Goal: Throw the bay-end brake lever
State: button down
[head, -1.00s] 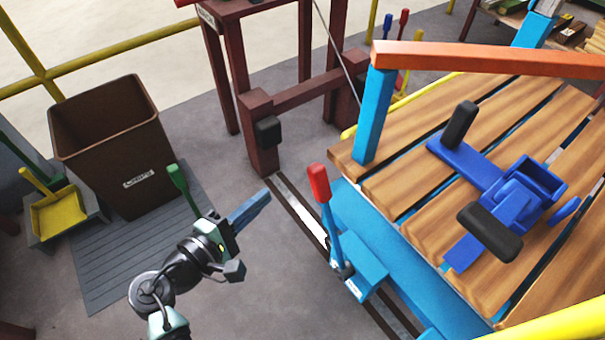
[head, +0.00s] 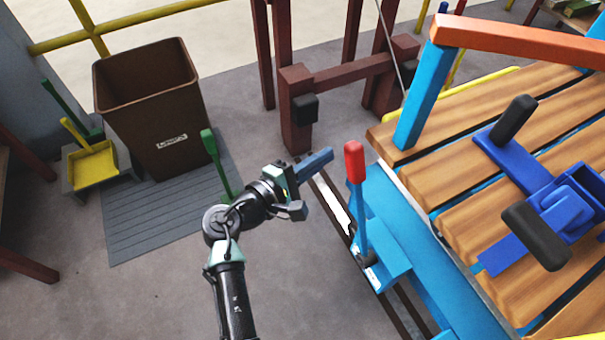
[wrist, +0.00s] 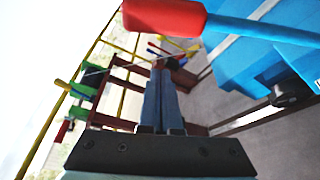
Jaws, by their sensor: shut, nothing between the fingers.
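The brake lever has a red handle (head: 354,162) on a blue shaft and stands upright, rising from a blue bracket (head: 385,268) on the side of the blue, wood-decked cart. My gripper (head: 330,154) is shut and empty. In the head view its blue fingers end just left of the red handle, with a small gap in the picture. In the wrist view the red handle (wrist: 165,16) crosses the top, and its shaft (wrist: 265,32) runs to the right. The shut fingers (wrist: 160,66) show below the handle, and I see no contact.
The cart's wooden deck (head: 480,210) carries a blue clamp-like device (head: 560,210) with black pads. A dark red frame (head: 296,135) stands behind the lever. A green lever (head: 208,145), brown bin (head: 150,110) and grey mat (head: 150,225) are left. Rails run under the cart.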

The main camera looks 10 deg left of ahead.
jog(key=shift+s+d+r, duration=0.4)
jog(key=shift+s+d, duration=0.05)
jog(key=shift+d, duration=0.3)
jog(key=shift+s+d+r, duration=0.4)
jog(key=shift+s+d, duration=0.05)
jog(key=shift+d, duration=0.25)
